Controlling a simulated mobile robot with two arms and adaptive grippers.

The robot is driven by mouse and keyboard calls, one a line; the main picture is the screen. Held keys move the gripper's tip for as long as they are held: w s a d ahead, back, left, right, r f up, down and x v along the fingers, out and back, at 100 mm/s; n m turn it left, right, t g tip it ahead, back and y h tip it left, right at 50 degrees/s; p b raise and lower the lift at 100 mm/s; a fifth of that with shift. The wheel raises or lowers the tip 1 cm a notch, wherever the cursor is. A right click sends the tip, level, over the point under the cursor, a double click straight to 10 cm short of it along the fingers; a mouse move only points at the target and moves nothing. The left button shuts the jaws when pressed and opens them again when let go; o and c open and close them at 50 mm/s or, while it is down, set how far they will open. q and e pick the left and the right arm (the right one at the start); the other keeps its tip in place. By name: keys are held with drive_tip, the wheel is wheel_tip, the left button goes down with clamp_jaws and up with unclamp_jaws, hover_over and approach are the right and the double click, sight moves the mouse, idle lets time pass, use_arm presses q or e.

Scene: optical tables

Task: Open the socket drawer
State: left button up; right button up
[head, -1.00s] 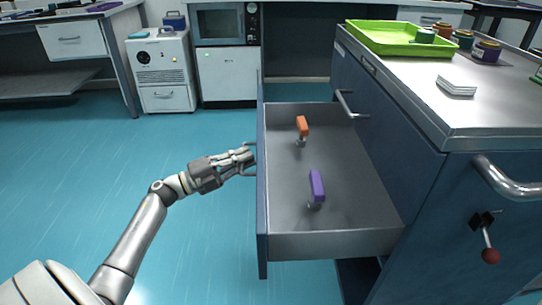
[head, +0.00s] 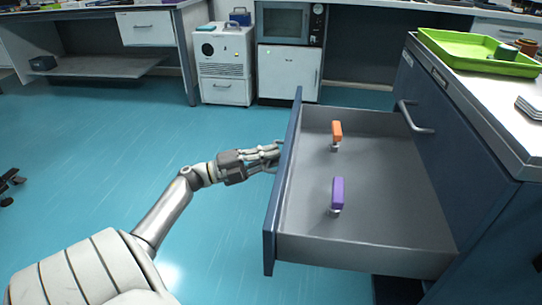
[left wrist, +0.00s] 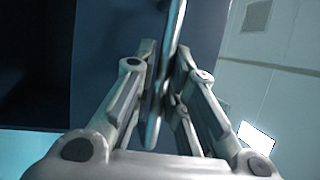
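The drawer (head: 350,250) is pulled well out of the blue cabinet (head: 440,130), and its inside shows from above. An orange-topped piece (head: 337,131) and a purple-topped piece (head: 337,194) stand apart on its grey floor. My left gripper (head: 272,155) is at the outer side of the drawer front (head: 283,190). In the left wrist view, its fingers (left wrist: 163,75) close in from both sides on the drawer's metal handle bar (left wrist: 158,100). The head view largely hides the handle behind the gripper and front. My right gripper is not in view.
A green tray (head: 470,58) sits on the cabinet top, with stacked white pieces (head: 530,108) near its edge. Another handle (head: 415,117) sticks out from the cabinet face beside the drawer.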

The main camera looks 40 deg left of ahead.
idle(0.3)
use_arm(q)
drive_tip(key=v, duration=1.2)
idle(0.3)
